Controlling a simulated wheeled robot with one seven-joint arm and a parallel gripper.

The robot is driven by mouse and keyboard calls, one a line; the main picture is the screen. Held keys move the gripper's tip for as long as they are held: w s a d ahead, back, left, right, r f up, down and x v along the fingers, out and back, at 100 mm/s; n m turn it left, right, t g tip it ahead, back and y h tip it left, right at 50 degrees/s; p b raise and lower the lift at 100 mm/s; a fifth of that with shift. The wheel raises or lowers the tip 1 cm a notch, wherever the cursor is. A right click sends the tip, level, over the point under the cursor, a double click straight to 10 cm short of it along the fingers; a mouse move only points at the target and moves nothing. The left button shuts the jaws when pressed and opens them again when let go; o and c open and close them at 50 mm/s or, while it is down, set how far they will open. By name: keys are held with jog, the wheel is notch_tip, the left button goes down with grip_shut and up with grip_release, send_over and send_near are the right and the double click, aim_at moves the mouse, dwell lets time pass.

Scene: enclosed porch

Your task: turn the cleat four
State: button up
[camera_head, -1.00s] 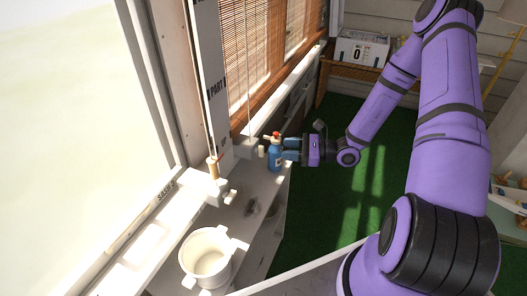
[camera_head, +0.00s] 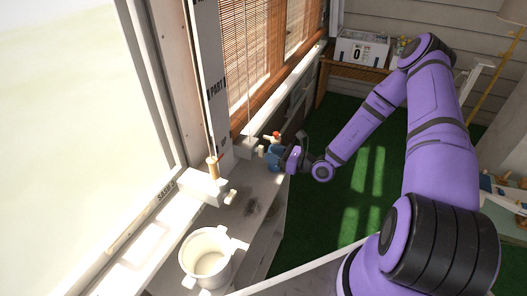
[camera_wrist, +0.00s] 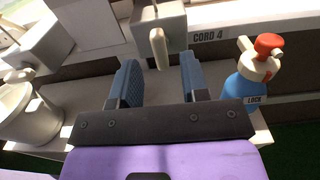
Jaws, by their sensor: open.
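The cleat (camera_wrist: 159,48) is a cream lever on a white block (camera_wrist: 159,22), beside the label "CORD 4" (camera_wrist: 208,37) in the wrist view. In the head view the cleat (camera_head: 262,150) shows small on the window ledge, by its block (camera_head: 246,146). My gripper (camera_wrist: 158,68) is open and empty, its two blue fingers apart on either side of the cleat's line. The cleat's near end lies about between the fingertips in the picture; contact cannot be told. In the head view my gripper (camera_head: 278,158) is partly hidden against a blue bottle.
A blue spray bottle (camera_wrist: 241,92) with a red top stands close to the right finger, near a "LOCK" label. A white pot (camera_wrist: 22,112) stands at left, also in the head view (camera_head: 207,259). Another white block (camera_head: 205,187) with a peg is nearer on the ledge.

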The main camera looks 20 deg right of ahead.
aim_at(263, 151)
jog(key=shift+x, duration=2)
grip_shut()
